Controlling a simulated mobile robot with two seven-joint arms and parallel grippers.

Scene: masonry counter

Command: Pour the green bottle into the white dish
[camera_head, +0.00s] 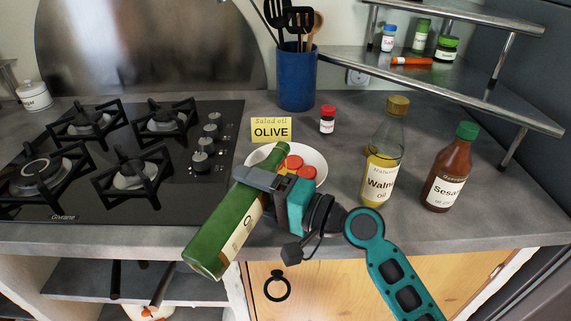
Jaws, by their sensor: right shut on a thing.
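The green bottle (222,231) is in my right gripper (262,182), which is shut on it near its upper part. The bottle is tilted, with its base toward the front left beyond the counter edge and its neck up at the right, over the white dish (316,158). Its label is partly hidden by the gripper. The dish sits on the counter and holds a few red-orange round pieces (295,163). The bottle and gripper hide the dish's near left part. I cannot tell whether any liquid flows. My left gripper is not in view.
A yellow sign reading "Salad oil OLIVE" (271,130) stands behind the dish. A small red-capped jar (327,120), a walnut oil bottle (382,165) and a brown sesame bottle (448,172) stand to the right. A blue utensil crock (297,80) is behind; a gas hob (75,203) is left.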

